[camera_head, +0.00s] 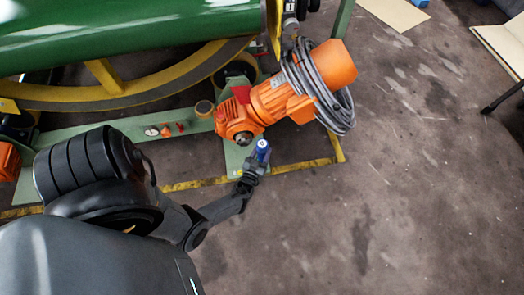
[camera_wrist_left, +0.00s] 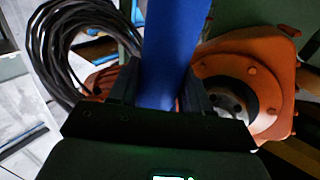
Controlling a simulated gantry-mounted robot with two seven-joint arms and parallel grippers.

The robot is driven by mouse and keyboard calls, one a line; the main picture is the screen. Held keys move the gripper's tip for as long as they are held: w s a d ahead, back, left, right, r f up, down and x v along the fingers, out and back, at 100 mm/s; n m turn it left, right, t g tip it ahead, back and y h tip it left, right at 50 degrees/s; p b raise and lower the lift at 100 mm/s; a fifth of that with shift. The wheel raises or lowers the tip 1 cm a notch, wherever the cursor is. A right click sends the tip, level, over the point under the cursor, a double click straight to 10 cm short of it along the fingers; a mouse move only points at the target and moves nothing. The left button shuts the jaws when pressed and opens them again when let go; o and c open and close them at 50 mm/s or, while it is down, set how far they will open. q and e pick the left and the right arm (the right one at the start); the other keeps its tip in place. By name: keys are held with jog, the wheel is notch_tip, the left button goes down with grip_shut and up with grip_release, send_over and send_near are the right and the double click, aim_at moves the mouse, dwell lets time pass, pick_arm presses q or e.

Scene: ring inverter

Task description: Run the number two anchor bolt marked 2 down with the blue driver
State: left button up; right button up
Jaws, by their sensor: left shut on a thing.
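My left gripper (camera_head: 254,168) is shut on the blue driver (camera_head: 262,147), just below the orange gear motor (camera_head: 290,92) in the head view. In the left wrist view the blue driver (camera_wrist_left: 176,45) stands between the two dark fingers of the left gripper (camera_wrist_left: 156,95). The driver's working tip is hidden there. The green base plate (camera_head: 235,160) lies under the gripper. I cannot make out a bolt marked 2; the driver and gripper cover part of the plate. My right gripper is in neither view.
A coil of grey cable (camera_head: 325,95) hangs around the orange motor. A large green cylinder (camera_head: 130,30) and a yellow curved frame (camera_head: 105,85) fill the upper left. A yellow floor line (camera_head: 305,166) runs below the plate. The floor at right is mostly clear.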

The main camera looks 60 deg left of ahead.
aim_at(260, 153)
pick_arm(q)
jog(key=shift+w+a+f, duration=0.1)
jog(key=shift+f, duration=0.65)
dwell(0.6)
jog(key=shift+f, duration=0.15)
dwell(0.7)
jog(key=shift+f, duration=0.1)
dwell(0.7)
jog(key=shift+r+p, duration=2.1)
jog(key=shift+r, duration=0.2)
jog(key=shift+r+p, duration=0.3)
jog(key=shift+r, duration=0.1)
